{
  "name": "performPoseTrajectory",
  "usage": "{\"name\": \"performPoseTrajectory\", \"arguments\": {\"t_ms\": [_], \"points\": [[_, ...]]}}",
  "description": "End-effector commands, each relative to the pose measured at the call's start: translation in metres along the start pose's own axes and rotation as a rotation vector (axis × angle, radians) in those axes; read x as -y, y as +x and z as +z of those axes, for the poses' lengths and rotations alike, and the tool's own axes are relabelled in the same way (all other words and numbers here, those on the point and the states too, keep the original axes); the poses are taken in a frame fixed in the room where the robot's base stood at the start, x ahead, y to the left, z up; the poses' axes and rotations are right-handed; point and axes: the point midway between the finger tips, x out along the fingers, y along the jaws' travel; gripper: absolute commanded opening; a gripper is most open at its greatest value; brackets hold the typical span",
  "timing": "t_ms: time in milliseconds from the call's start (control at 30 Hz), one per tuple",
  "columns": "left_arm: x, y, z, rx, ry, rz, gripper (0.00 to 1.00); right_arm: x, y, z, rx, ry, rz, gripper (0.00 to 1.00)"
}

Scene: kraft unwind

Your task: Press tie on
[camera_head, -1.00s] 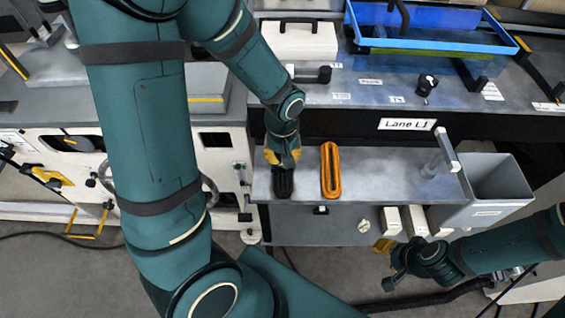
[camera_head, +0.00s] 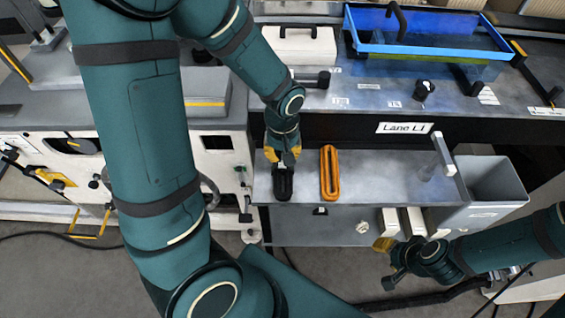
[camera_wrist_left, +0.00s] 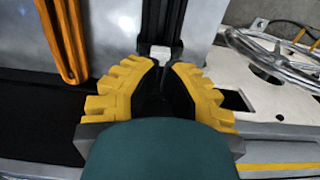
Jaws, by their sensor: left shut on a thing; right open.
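A long black slotted piece (camera_head: 283,184) lies on the grey shelf (camera_head: 380,185) under the Lane L1 sign. My left gripper (camera_head: 283,160) points down at its far end and is shut. In the left wrist view the yellow fingers (camera_wrist_left: 165,72) close on a dark part of the black piece (camera_wrist_left: 166,22), with a small pale block at the fingertips. How much lies between the fingers is hidden. My right gripper (camera_head: 385,258) is low at the right, below the shelf, partly hidden by its own wrist, open and apart from the shelf. I cannot make out which part is the tie.
An orange slotted piece (camera_head: 329,173) lies right of the black one. A lever handle (camera_head: 444,155) stands at the shelf's right, beside a grey bin (camera_head: 485,190). A blue tray (camera_head: 430,40), a white case (camera_head: 295,45) and black knobs are on the upper deck.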

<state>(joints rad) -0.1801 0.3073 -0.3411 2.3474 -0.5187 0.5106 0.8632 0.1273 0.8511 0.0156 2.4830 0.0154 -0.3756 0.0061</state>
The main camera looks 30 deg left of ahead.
Motion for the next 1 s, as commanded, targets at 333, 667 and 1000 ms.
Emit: {"name": "performPoseTrajectory", "arguments": {"t_ms": [333,667,1000], "points": [[0.000,-0.028,0.000,-0.001,0.001,0.001,0.00,0.008,-0.020,-0.003,0.000,0.000,0.000,0.47],[0.000,-0.044,0.000,-0.001,0.001,0.000,0.00,0.012,-0.031,-0.004,0.000,0.000,0.000,0.47],[0.000,-0.043,0.000,-0.001,0.001,0.000,0.00,0.011,-0.030,-0.004,0.000,0.000,0.000,0.47]]}}
